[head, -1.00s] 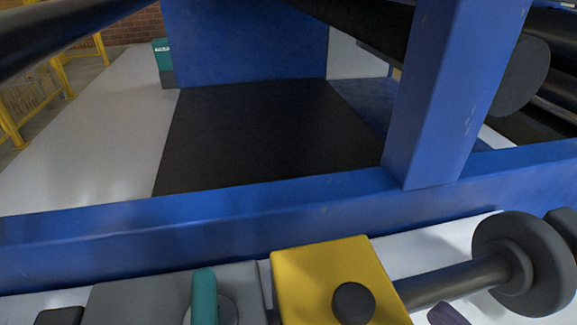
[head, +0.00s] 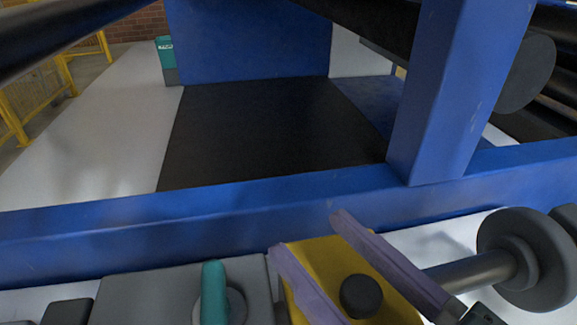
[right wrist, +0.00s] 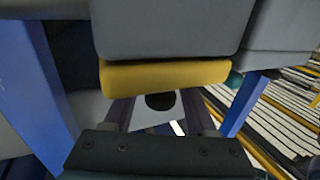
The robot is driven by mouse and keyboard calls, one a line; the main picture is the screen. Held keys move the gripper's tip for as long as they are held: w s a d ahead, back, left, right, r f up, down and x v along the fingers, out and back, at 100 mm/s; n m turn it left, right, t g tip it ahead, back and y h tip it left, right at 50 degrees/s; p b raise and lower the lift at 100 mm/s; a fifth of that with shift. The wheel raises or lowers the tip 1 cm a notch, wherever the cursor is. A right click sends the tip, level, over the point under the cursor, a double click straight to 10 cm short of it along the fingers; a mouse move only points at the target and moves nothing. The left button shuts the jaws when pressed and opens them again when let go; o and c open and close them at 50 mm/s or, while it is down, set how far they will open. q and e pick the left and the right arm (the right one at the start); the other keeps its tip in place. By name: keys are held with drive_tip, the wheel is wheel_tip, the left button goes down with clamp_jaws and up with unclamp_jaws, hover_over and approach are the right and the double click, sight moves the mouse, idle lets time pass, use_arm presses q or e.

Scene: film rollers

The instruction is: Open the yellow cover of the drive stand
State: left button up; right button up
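The yellow cover (head: 316,258) sits on the drive stand at the bottom of the head view, with a round black knob (head: 361,296) on it. My right gripper (head: 306,233) is open, its two purple fingers over the cover, one on each side of the knob. In the right wrist view the cover (right wrist: 165,76) lies ahead, with the knob (right wrist: 160,100) between the fingers (right wrist: 155,98). Whether the fingers touch the cover or knob, I cannot tell. The cover looks shut. My left gripper is not in view.
A grey housing with a teal handle (head: 214,290) stands left of the cover. A dark shaft with a grey wheel (head: 525,262) is at right. A blue beam (head: 180,225) and blue post (head: 455,90) stand behind.

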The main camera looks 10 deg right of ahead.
clamp_jaws()
idle(1.2)
